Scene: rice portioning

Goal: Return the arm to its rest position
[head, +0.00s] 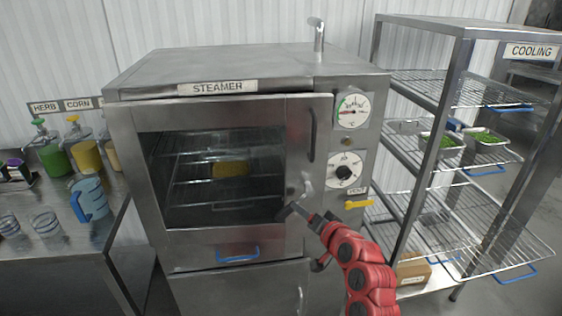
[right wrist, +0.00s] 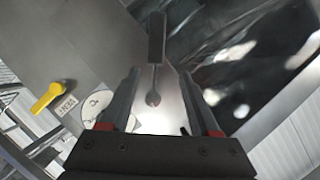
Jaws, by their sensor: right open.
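My red right arm (head: 350,255) reaches in from the lower right. Its gripper (head: 290,211) is open in front of the steamer door's lower right part, close to a metal latch piece (head: 306,186). I cannot tell whether it touches the door. In the right wrist view the gripper (right wrist: 155,90) shows at the centre with nothing clearly held. The steamer door (head: 222,240) looks shut, and a yellow item (head: 230,169) shows on a rack behind its glass. My left gripper is not in view.
The yellow vent lever (head: 358,203) is just right of the gripper; it also shows in the right wrist view (right wrist: 47,97). A cooling rack (head: 455,55) with wire shelves stands at the right. A counter (head: 60,270) with bottles, a blue jug (head: 92,198) and glasses is at the left.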

